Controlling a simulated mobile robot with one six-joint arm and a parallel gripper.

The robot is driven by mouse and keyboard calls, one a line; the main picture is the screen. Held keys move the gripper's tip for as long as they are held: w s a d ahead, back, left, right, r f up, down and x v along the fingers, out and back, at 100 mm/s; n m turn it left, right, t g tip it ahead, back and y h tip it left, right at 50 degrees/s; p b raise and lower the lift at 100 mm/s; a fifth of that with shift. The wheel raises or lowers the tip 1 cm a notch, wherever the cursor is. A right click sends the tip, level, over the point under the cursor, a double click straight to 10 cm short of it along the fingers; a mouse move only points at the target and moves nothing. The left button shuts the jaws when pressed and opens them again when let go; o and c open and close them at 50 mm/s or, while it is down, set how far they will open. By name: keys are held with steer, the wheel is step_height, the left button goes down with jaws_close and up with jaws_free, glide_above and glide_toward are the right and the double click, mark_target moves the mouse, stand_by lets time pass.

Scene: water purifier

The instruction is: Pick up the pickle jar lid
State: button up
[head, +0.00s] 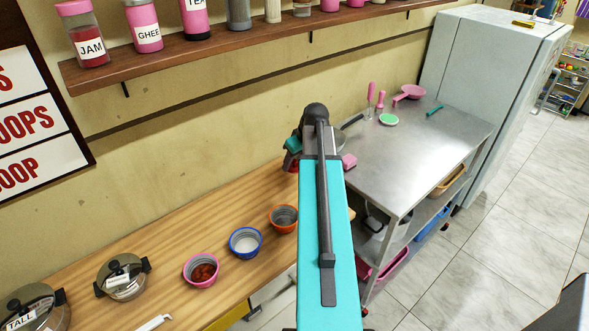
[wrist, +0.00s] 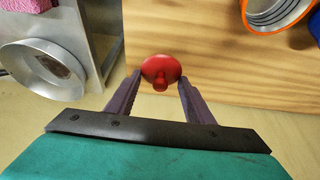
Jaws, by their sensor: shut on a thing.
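The gripper is shut on the lid's edges, one finger on each side. The wooden tabletop lies behind the lid; I cannot tell how far below. No jar shows under the lid in the wrist view. In the head view my arm hides most of the gripper and the lid.
The wooden table (head: 150,262) holds orange (head: 283,218), blue (head: 246,242) and pink (head: 201,270) bowls and lidded pots (head: 123,277). A steel table (head: 420,150) with utensils adjoins it at right. A shelf of jars (head: 225,38) runs along the wall above.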

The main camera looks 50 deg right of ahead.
steer(key=shift+r, duration=0.3)
stand_by(0.5)
steer(key=w+a+r, duration=0.4)
steer(key=w+a, duration=0.4)
steer(key=a, duration=0.4)
steer(key=w+a+r, duration=0.2)
steer(key=a+r, duration=0.1)
steer(key=a, duration=0.8)
steer(key=w+a+r+b, duration=0.1)
steer(key=w+a+r, duration=0.1)
steer(key=a, duration=1)
steer(key=w+a+r+n+b, duration=0.1)
steer(key=w+a+r, duration=0.1)
steer(key=a, duration=1)
steer(key=shift+w+r, duration=0.2)
steer(key=shift+r, duration=0.65)
steer(key=shift+a, duration=0.15)
